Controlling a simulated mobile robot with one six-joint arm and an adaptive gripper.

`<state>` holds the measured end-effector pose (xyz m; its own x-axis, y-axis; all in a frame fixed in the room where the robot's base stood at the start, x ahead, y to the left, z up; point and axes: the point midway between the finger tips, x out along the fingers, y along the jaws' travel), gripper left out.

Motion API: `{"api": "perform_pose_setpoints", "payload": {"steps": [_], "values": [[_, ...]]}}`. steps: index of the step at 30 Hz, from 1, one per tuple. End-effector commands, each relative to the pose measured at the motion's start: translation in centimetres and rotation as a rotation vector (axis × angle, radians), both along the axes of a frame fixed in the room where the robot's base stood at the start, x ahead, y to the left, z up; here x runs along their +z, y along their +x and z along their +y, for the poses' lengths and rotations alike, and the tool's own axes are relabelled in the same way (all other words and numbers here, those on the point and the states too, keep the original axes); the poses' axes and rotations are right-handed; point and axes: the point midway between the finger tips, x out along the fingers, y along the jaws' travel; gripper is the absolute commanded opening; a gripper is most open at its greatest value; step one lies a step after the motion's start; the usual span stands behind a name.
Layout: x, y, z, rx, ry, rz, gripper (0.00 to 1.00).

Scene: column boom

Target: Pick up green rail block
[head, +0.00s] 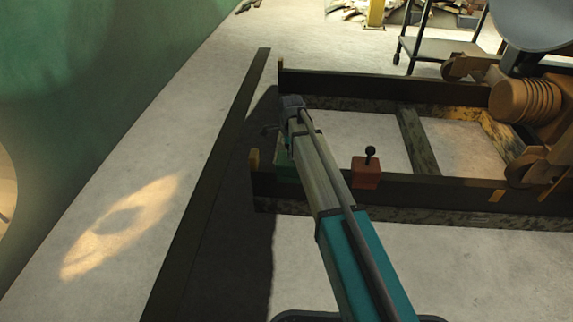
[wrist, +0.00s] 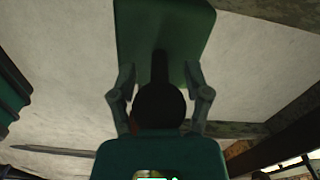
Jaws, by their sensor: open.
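The green rail block (head: 284,166) sits at the left end of the dark frame in the head view, mostly hidden by my arm. In the wrist view the green block (wrist: 190,25) fills the top middle, with a dark stem and round black knob (wrist: 160,105) standing out toward the camera. My gripper (wrist: 160,82) is open, one finger on each side of the stem and knob. A gap shows on both sides.
A red block (head: 366,173) with a black knob stands on the near dark rail (head: 420,190), right of my arm. Orange-brown machinery (head: 530,110) occupies the frame's right end. A green wall (head: 90,90) rises at left. Pale floor (head: 130,225) lies between it and a dark floor strip.

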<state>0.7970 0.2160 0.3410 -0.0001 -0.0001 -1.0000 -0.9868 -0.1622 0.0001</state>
Motion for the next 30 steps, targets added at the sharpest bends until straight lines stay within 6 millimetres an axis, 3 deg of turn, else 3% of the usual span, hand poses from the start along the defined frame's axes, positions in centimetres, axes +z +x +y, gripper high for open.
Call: {"api": "perform_pose_setpoints", "payload": {"steps": [5, 15, 30], "values": [[0.00, 0.00, -0.02, 0.000, 0.000, 0.000, 0.62], [0.00, 0.02, -0.04, 0.000, 0.000, 0.000, 0.01], [0.09, 0.05, -0.05, -0.001, 0.000, -0.001, 0.00]]}}
